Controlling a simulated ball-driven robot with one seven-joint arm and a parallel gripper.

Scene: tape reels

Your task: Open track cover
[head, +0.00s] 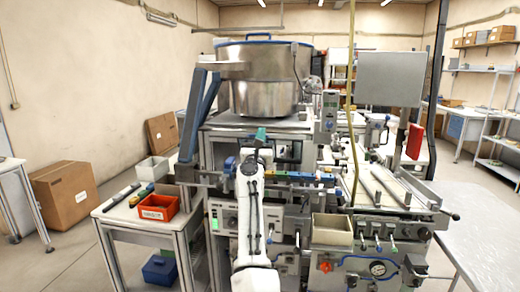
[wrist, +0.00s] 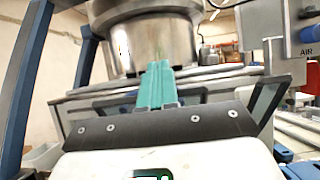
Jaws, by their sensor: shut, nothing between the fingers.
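My gripper (head: 261,135) has teal fingers and stands raised in front of the large steel bowl, above the machine's track. In the wrist view its fingers (wrist: 156,85) are together, with nothing seen between them. The track (head: 300,177) runs across the machine, with blue and yellow parts along it, just right of my arm. I cannot clearly make out the track cover. A dark-edged panel (wrist: 268,100) shows behind the gripper in the wrist view, but I cannot tell whether it is the cover. My arm hides part of the track.
The steel bowl (head: 262,78) stands on the frame behind. A blue-grey post (head: 190,115) rises at left. A red bin (head: 158,207) sits on the left side table. A beige bin (head: 333,229) is at front right. A grey panel (head: 390,78) stands at right.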

